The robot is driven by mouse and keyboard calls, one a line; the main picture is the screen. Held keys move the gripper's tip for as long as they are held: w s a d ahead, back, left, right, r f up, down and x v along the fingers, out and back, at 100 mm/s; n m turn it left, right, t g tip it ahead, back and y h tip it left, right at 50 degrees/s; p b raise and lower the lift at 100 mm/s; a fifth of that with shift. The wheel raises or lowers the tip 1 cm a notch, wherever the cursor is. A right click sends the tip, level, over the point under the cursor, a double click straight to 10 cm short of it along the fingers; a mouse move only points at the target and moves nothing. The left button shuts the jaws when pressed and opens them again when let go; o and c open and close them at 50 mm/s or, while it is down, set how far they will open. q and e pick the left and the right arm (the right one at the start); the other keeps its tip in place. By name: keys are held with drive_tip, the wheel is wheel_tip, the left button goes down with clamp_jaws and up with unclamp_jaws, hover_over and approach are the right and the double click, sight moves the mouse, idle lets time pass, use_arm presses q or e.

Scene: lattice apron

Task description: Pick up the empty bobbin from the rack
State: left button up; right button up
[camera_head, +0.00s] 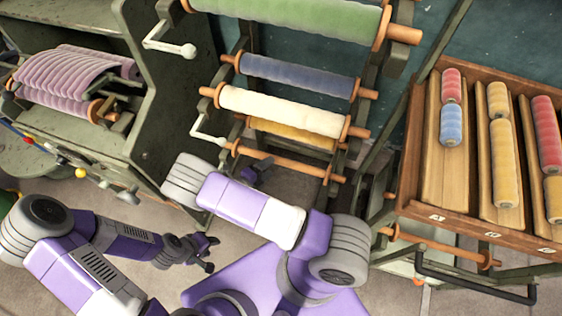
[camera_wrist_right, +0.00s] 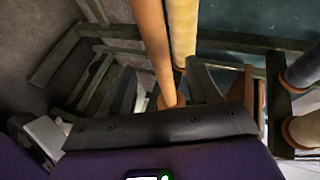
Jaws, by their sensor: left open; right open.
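The empty bobbin (camera_head: 290,163) is a bare orange rod low on the rack (camera_head: 367,125), below the yellow and white bobbins. In the right wrist view the bare orange bobbin (camera_wrist_right: 153,45) runs lengthwise between the two dark fingers of my right gripper (camera_wrist_right: 163,88). The fingers are open, with gaps on both sides of it; whether either touches it I cannot tell. In the head view my right forearm hides most of that gripper; a dark part shows just under the rod. My left gripper (camera_head: 207,254) is open and empty, low at left, away from the rack.
Wound green (camera_head: 290,15), blue (camera_head: 297,76), white (camera_head: 283,110) and yellow (camera_head: 290,133) bobbins hang close above. A wooden tray (camera_head: 420,207) of small spools stands right, with an orange rod (camera_head: 440,244) beneath. A green machine (camera_head: 150,100) with pink rolls borders the left.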

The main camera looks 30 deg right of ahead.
sight(279, 160)
drive_tip(key=b+x, duration=0.2)
drive_tip(key=x, duration=0.5)
drive_tip(key=shift+w+f, duration=0.1)
drive_tip(key=shift+w, duration=0.05)
drive_tip(key=shift+c, duration=0.4)
clamp_jaws()
